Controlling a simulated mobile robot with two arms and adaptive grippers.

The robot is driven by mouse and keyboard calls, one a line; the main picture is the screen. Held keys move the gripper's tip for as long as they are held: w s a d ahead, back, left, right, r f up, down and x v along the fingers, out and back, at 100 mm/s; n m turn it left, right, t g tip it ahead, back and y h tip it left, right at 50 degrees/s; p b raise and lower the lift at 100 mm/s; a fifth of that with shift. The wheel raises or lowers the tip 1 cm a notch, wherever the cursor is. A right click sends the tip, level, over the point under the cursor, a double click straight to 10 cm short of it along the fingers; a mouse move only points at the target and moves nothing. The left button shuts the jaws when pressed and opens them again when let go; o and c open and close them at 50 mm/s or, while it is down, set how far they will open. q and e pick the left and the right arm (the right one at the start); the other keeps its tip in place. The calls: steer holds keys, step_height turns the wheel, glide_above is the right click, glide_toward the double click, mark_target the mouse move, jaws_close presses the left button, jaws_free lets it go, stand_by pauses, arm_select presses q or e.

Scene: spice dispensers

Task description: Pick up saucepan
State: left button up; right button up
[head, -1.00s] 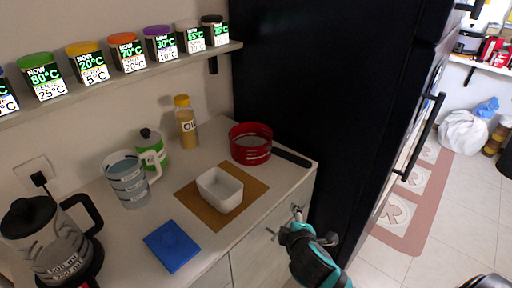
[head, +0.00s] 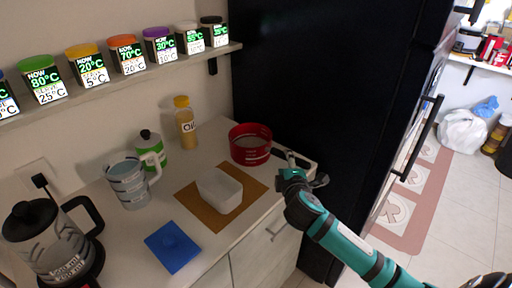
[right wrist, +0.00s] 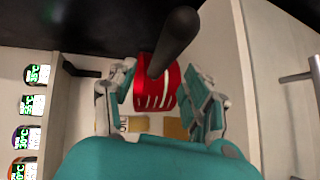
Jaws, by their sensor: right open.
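The red saucepan (head: 250,146) stands upright on the counter's back right corner, against the black fridge. Its black handle points right toward the counter edge and is partly hidden by my right gripper in the head view. My right gripper (head: 303,167) is open at the handle's end. In the right wrist view, the black handle (right wrist: 174,42) runs between the spread fingers of my right gripper (right wrist: 160,72), with the red pan body (right wrist: 155,88) beyond. I cannot tell if a finger touches the handle. My left gripper is not in view.
A white bowl (head: 219,190) stands on a brown mat (head: 209,216) left of the arm. A blue pad (head: 172,246), measuring jug (head: 127,182), oil bottle (head: 185,122) and kettle (head: 47,243) share the counter. The black fridge (head: 320,80) rises close behind the saucepan.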

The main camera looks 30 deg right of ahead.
mark_target(285, 159)
steer(key=x, duration=0.5)
steer(key=shift+w+f+p, duration=0.1)
steer(key=shift+w+p, duration=0.1)
steer(key=shift+p, duration=0.2)
steer(key=shift+s, duration=0.1)
jaws_close()
